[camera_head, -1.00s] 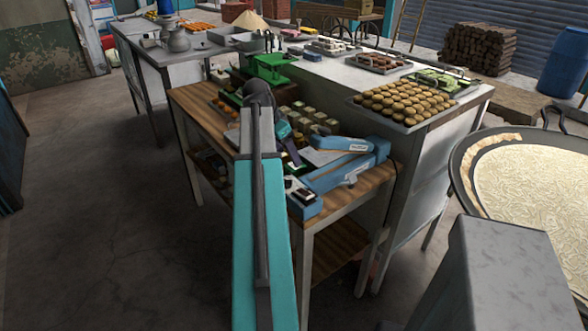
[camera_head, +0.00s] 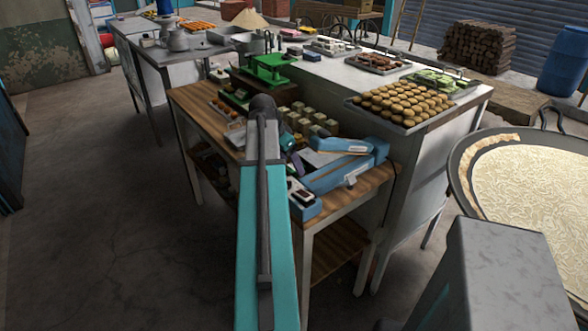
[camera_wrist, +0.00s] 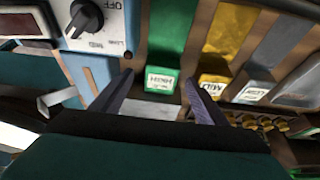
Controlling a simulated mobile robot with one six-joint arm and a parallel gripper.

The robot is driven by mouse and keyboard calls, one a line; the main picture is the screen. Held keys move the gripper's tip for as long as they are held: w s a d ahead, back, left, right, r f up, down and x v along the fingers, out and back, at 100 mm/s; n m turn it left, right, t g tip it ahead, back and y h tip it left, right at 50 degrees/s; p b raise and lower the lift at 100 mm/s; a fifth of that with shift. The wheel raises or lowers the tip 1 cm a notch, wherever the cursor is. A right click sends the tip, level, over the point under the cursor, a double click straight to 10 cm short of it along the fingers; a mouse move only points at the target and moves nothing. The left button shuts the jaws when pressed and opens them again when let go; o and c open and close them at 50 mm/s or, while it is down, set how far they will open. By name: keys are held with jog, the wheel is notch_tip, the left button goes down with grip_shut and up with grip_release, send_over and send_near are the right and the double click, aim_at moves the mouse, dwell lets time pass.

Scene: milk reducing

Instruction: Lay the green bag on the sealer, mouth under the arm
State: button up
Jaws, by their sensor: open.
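The green bag (camera_wrist: 166,45) with a white label shows in the wrist view, its label end between my two fingers in the picture. My gripper (camera_wrist: 162,100) is open, its dark purple fingers apart on either side of that label; I cannot tell how far above the bag they are. The sealer's dial panel (camera_wrist: 90,22) shows at the wrist view's upper left.
A gold bag (camera_wrist: 228,42) and a grey bag (camera_wrist: 272,55) lie right of the green bag. Several small blocks (camera_head: 302,122) and a green scale (camera_head: 265,68) are behind my gripper on the wooden table (camera_head: 190,100). A cookie tray (camera_head: 405,100) is on the adjoining counter.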

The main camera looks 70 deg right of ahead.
aim_at(291, 168)
jog(key=shift+x, duration=0.8)
jog(key=shift+c, duration=0.4)
jog(key=c, duration=1.2)
jog(key=shift+r, duration=0.1)
jog(key=shift+r+b, duration=1)
jog(key=shift+r, duration=3.95)
